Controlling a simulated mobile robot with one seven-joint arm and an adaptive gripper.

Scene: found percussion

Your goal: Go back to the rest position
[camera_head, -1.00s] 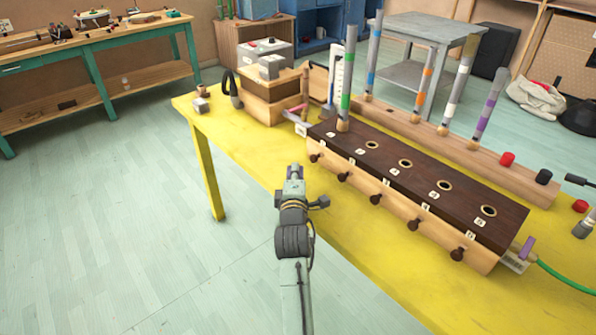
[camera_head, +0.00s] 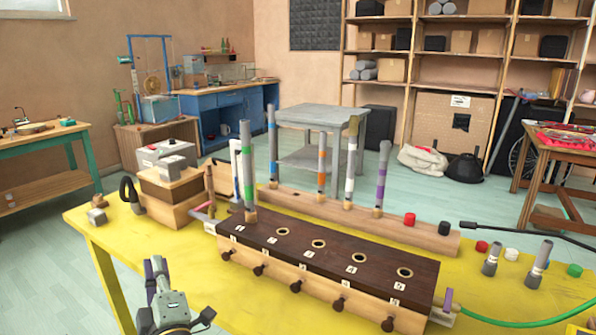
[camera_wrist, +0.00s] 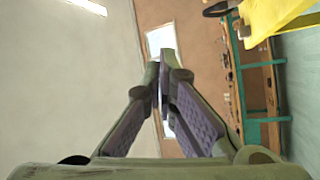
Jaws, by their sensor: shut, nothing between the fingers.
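My gripper (camera_head: 157,272) is at the lower left of the head view, in front of the yellow table's near edge and apart from everything on it. In the wrist view its two fingers (camera_wrist: 165,80) meet at the tips with nothing between them. The wrist view looks across the room, with the picture turned on its side. My arm below the gripper is mostly cut off by the bottom of the head view.
A dark-topped wooden box (camera_head: 325,255) with numbered holes stands on the yellow table (camera_head: 95,222). A green-banded tube (camera_head: 246,165) stands in its first hole. Banded tubes stand in a rack (camera_head: 340,215) behind. Open floor (camera_head: 40,270) lies to the left.

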